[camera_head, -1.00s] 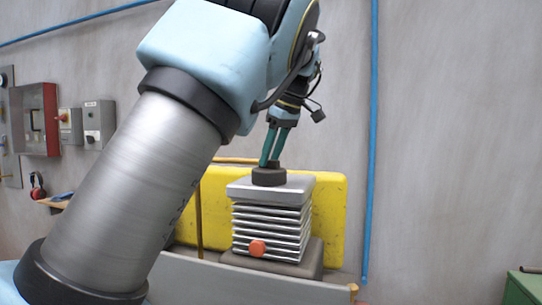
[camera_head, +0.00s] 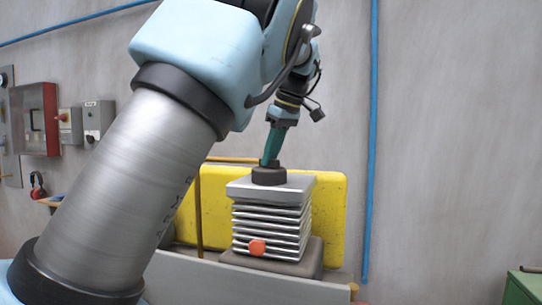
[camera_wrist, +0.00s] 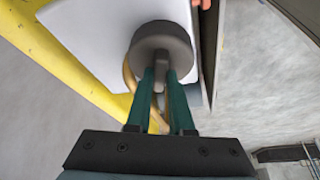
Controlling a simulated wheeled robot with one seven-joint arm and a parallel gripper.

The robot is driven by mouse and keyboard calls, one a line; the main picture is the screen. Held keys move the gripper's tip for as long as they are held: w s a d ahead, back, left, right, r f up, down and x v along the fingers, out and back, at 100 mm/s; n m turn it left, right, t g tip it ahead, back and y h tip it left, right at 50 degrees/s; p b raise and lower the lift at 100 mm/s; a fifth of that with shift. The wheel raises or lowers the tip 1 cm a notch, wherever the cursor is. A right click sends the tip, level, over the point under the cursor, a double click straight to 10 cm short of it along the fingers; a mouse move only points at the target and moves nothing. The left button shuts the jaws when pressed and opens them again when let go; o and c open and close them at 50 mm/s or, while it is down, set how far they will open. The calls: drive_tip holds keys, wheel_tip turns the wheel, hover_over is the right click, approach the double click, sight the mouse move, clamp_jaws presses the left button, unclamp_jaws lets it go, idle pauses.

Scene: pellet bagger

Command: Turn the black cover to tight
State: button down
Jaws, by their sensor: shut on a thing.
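The black cover (camera_head: 269,177) is a dark round cap on top of a finned silver metal block (camera_head: 270,220). It also shows in the wrist view (camera_wrist: 160,42), dark grey and round, with a raised grip bar across it. My gripper (camera_head: 270,160) comes down on the cover from above. In the wrist view the two green fingers of my gripper (camera_wrist: 163,72) are shut on the cover's raised part. The cover sits on the block's flat top plate; how tight it is cannot be seen. An orange-red knob (camera_head: 257,247) is on the block's front.
A yellow panel (camera_head: 330,215) stands close behind the block. A grey ledge (camera_head: 250,283) runs in front. A blue pipe (camera_head: 371,140) runs down the wall at right. A red-sided control box (camera_head: 36,120) hangs at left. A green cabinet (camera_head: 525,288) is at lower right.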

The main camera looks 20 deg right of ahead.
drive_tip(key=m+h+b, duration=0.1)
drive_tip(key=m, duration=0.2)
drive_tip(key=shift+a+m, duration=0.15)
drive_tip(key=shift+m, duration=0.15)
drive_tip(key=m+h, duration=0.1)
drive_tip(key=m, duration=0.2)
drive_tip(key=shift+a+m+h, duration=0.15)
drive_tip(key=shift+m+h, duration=0.15)
drive_tip(key=shift+h, duration=0.1)
drive_tip(key=m+h, duration=0.1)
drive_tip(key=m, duration=0.2)
drive_tip(key=shift+r, duration=0.1)
drive_tip(key=shift+m+g+h+p, duration=0.4)
drive_tip(key=shift+m+h+p, duration=0.15)
drive_tip(key=shift+m, duration=1.15)
drive_tip(key=c, duration=0.8)
unclamp_jaws()
drive_tip(key=v, duration=1)
drive_tip(key=shift+a+r, duration=0.25)
drive_tip(key=shift+r, duration=0.05)
